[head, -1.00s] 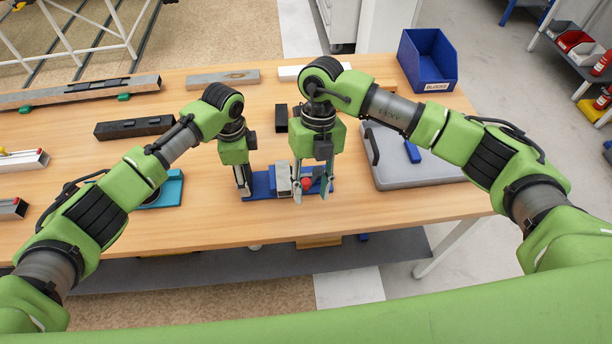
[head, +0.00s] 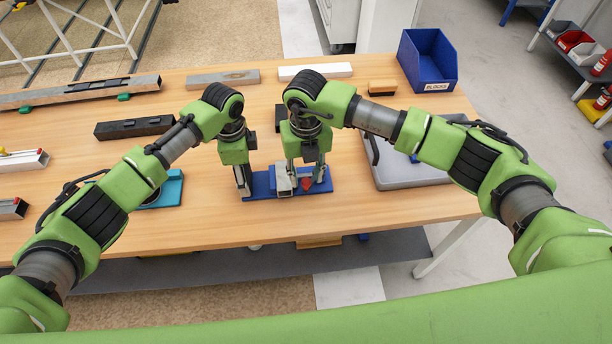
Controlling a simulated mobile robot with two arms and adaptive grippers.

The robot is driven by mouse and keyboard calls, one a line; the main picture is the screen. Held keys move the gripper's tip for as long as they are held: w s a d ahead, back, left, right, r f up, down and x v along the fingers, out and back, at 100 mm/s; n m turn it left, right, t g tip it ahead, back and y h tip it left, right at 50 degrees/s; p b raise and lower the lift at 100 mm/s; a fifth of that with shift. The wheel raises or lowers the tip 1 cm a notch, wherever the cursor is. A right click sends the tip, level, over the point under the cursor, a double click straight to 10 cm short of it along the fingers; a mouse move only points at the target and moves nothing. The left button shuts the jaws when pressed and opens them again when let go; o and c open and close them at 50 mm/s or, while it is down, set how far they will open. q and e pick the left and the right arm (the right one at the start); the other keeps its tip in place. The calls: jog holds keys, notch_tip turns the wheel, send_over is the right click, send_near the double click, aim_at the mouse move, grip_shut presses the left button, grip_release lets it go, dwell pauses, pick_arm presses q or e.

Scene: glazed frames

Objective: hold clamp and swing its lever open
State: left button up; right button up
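The clamp has a flat blue base (head: 263,184) on the table, a grey metal block (head: 283,179) on it and a red knob (head: 307,184) at the right, apparently the lever's end. My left gripper (head: 243,189) points down at the left end of the blue base. Its fingers look close together there, but their grip is too small to make out. My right gripper (head: 305,178) points down over the right part of the clamp. Its fingers are spread apart, with the red knob low between or just in front of them. The lever's arm is mostly hidden.
A grey case (head: 415,175) lies right of the clamp, with a blue bin (head: 428,62) behind it. A black block (head: 134,127), a grey bar (head: 223,78), a white bar (head: 314,71) and a brush-like wooden block (head: 382,87) lie around. The table front is clear.

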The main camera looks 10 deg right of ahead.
jog(key=shift+f, duration=0.7)
grip_shut()
